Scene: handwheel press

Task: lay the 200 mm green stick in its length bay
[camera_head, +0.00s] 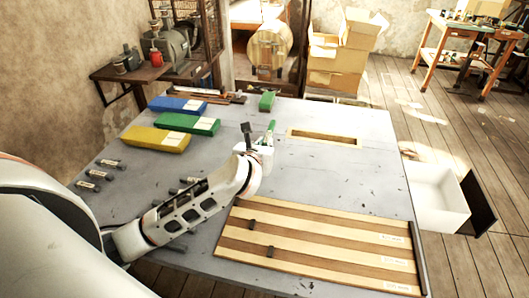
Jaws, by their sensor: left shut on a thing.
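My left gripper (263,147) is over the middle of the grey table and is shut on a green stick (271,130). The stick points up and slightly right from the fingers; its lower part is hidden by the gripper. The wooden board with length bays (322,238) lies at the front right of the table, nearer than the gripper. It has light and dark strips running lengthwise and small white labels at its right end, too small to read. My right gripper is not in view.
Blue (178,105), green (186,123) and yellow (155,139) boxes lie at the back left. A short green block (267,101) and an empty wooden frame (324,131) are farther back. Small dark cylinders (88,186) lie at left. A white open drawer (436,192) is beyond the right edge.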

